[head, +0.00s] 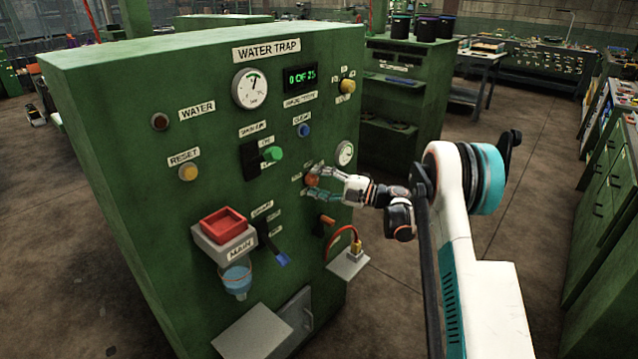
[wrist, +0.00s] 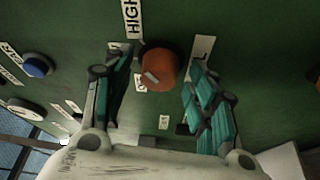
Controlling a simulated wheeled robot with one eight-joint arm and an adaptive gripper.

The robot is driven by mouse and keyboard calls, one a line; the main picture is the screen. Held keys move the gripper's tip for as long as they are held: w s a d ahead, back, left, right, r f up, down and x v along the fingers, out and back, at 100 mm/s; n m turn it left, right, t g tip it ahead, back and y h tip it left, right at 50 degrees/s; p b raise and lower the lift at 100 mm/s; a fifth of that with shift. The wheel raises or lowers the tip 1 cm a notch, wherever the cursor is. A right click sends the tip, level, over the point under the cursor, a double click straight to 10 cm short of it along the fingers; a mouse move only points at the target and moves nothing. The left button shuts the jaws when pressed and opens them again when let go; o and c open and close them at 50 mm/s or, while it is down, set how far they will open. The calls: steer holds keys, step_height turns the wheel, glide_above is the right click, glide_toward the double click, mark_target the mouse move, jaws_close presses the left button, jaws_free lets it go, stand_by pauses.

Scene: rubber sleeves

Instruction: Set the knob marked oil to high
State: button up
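An orange-red round knob (wrist: 160,68) with a pale pointer mark sits on the green panel. In the wrist view a label reading HIGH (wrist: 132,18) is just above and left of it, and another label, partly hidden, is on its right. The same knob (head: 312,180) shows in the head view, below the small gauge. My gripper (wrist: 158,78) is open, with one teal finger on each side of the knob and visible gaps between. In the head view my gripper (head: 318,181) reaches the panel from the right. Whether a fingertip touches the panel is unclear.
The green WATER TRAP cabinet (head: 110,130) fills the left. Nearby on it are a green switch (head: 273,154), a blue button (head: 304,130), an orange lever (head: 326,219) and a shelf with a red cable (head: 348,262). Open floor lies to the right.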

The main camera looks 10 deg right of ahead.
steer(key=r+v, duration=0.1)
steer(key=v, duration=1.1)
steer(key=shift+f, duration=0.5)
